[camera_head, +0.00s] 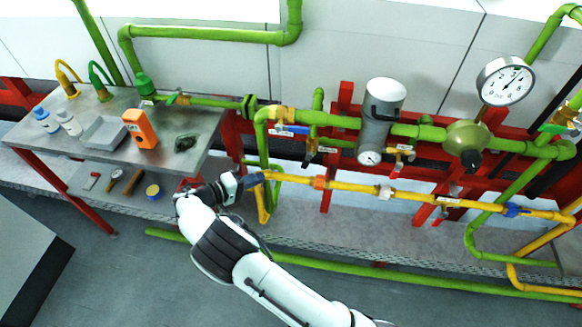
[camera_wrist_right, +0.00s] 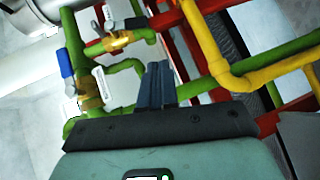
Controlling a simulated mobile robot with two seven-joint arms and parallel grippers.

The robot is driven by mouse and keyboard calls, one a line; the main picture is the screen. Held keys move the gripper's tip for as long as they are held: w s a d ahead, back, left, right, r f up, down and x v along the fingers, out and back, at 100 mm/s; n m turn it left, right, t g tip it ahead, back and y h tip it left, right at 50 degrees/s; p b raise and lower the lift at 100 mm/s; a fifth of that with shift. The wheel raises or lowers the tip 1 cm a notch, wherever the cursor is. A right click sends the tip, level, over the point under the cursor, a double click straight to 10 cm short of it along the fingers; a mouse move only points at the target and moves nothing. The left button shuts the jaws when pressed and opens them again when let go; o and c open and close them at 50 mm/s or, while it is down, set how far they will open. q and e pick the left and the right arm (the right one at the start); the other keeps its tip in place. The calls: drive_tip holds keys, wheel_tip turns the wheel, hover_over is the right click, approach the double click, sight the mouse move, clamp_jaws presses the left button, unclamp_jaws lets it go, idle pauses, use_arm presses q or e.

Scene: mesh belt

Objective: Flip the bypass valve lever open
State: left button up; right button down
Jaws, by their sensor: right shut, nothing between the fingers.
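My right gripper (camera_head: 252,180) is shut and empty, just left of the yellow pipe's left end and below the green pipe. Its closed dark blue fingers (camera_wrist_right: 155,84) show in the right wrist view. A blue valve lever (camera_head: 284,130) is above and right of the gripper on the green pipe. In the right wrist view a blue lever (camera_wrist_right: 66,63) sits on a brass valve (camera_wrist_right: 90,94), left of the fingers and apart from them. Another brass valve (camera_wrist_right: 118,41) has a grey lever. The tags are unreadable, so I cannot tell which lever is the bypass. My left gripper is not in view.
A grey canister (camera_head: 384,100) and a pressure gauge (camera_head: 506,80) are among the pipes on a red frame. A metal bench (camera_head: 200,120) at left holds bottles, a tray and an orange device (camera_head: 140,128). A low green pipe (camera_head: 420,277) crosses the floor area.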

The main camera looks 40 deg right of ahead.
wheel_tip(320, 180, up, 2)
drive_tip(key=r, duration=0.1)
approach(307, 161)
drive_tip(key=w+d+f, duration=0.3)
drive_tip(key=w, duration=0.2)
drive_tip(key=shift+m+h, duration=0.4)
drive_tip(key=s+d, duration=0.1)
drive_tip(key=s+d+f+p, duration=0.1)
drive_tip(key=s, duration=0.1)
drive_tip(key=shift+s+d, duration=0.2)
drive_tip(key=shift+d, duration=0.15)
drive_tip(key=shift+s+d+f+n+h+b, duration=0.2)
drive_tip(key=shift+s+f+n+h+b, duration=0.1)
drive_tip(key=shift+n+h+b, duration=0.25)
drive_tip(key=shift+s+d+f+n+h+b, duration=0.2)
drive_tip(key=shift+f+n+h+b, duration=0.15)
drive_tip(key=shift+n+h, duration=0.2)
drive_tip(key=shift+w, duration=0.1)
